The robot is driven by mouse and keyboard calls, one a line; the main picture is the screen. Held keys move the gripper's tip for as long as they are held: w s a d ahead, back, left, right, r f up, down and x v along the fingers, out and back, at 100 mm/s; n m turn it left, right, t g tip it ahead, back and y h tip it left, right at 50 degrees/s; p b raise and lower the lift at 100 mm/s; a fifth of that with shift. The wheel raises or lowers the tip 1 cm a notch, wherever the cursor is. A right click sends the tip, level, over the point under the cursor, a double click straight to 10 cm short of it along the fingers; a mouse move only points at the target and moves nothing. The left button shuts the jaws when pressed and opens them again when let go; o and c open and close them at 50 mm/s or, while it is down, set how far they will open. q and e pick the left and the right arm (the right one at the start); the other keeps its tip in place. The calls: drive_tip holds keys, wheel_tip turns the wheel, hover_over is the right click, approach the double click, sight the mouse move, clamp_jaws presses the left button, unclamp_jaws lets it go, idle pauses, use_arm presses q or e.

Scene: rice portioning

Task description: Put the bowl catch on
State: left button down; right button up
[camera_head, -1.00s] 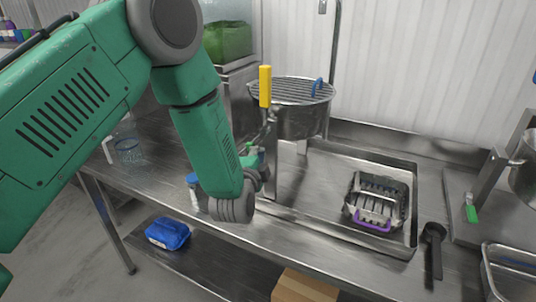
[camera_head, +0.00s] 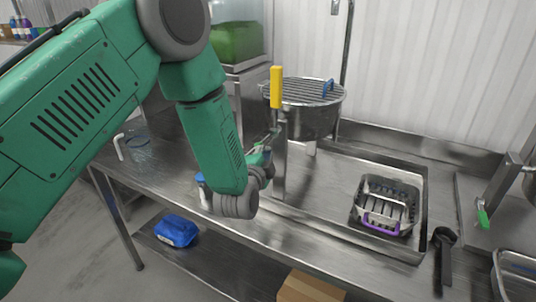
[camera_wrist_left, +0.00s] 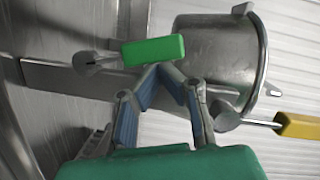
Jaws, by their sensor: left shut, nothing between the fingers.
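A round steel bowl (camera_head: 308,121) with a grate (camera_head: 296,93) on top stands at the back of the steel counter; its side also shows in the left wrist view (camera_wrist_left: 214,62). A green handle (camera_wrist_left: 153,51) on a metal lever lies just beyond my left fingertips (camera_wrist_left: 160,68). A yellow handle (camera_head: 276,87) stands upright before the bowl and shows at the right of the wrist view (camera_wrist_left: 300,125). I cannot tell which part is the catch. My left gripper (camera_head: 266,150) is shut and empty, partly hidden by its wrist, close to the green handle. My right gripper is not in view.
A sink-like recess holds a slatted basket (camera_head: 386,204) with a purple handle. A black utensil (camera_head: 443,255) lies to its right. A glass (camera_head: 137,147) stands at the counter's left. A blue bundle (camera_head: 176,231) and a cardboard box (camera_head: 310,287) are on the lower shelf.

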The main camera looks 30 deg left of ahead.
use_arm(q)
drive_tip(key=a+f+n+g+h+b, duration=0.1)
drive_tip(key=a+f+n+h+b, duration=0.2)
drive_tip(key=n, duration=0.7)
drive_tip(key=a+f, duration=0.2)
drive_tip(key=a, duration=0.2)
drive_tip(key=shift+a+n, duration=0.3)
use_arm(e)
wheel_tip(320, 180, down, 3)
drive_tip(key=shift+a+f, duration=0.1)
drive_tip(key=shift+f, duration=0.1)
use_arm(q)
drive_tip(key=shift+f+b, duration=0.15)
drive_tip(key=shift+b, duration=0.15)
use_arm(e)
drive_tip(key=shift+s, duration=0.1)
use_arm(q)
wheel_tip(320, 180, up, 5)
drive_tip(key=p, duration=0.3)
drive_tip(key=b+v, duration=0.1)
drive_tip(key=v, duration=0.8)
drive_tip(key=shift+s+a+b, duration=0.2)
drive_tip(key=shift+s+b, duration=0.15)
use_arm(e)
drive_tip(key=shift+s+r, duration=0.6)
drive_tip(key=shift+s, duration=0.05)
